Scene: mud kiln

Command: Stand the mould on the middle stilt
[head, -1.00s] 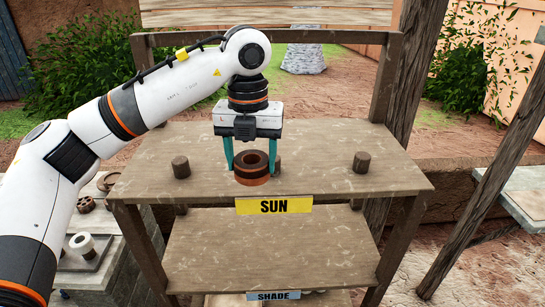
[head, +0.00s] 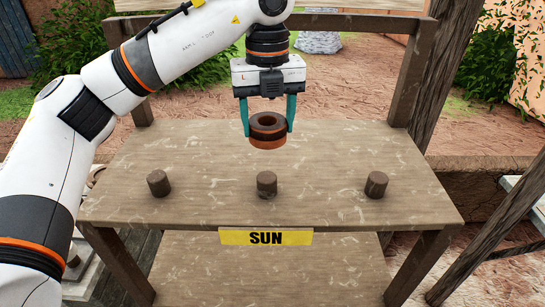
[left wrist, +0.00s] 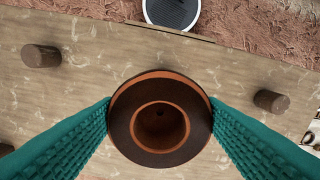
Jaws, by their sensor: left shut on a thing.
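The mould is a dark brown ring with an orange band and a round hole (head: 268,141); its hole faces up. My left gripper (head: 268,130) is shut on it, one teal finger on each side, and holds it up beyond the middle stilt in the head view. The middle stilt (head: 266,185) is a short dark wooden peg, bare on top, apart from the mould. In the left wrist view the mould (left wrist: 122,124) fills the centre between the fingers. My right gripper is in neither view.
The SUN shelf (head: 210,208) also carries a left stilt (head: 158,184) and a right stilt (head: 377,185), both bare. Wooden posts (head: 405,75) rise at its back corners. The yellow SUN label (head: 266,237) is on its front edge. The wood between stilts is clear.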

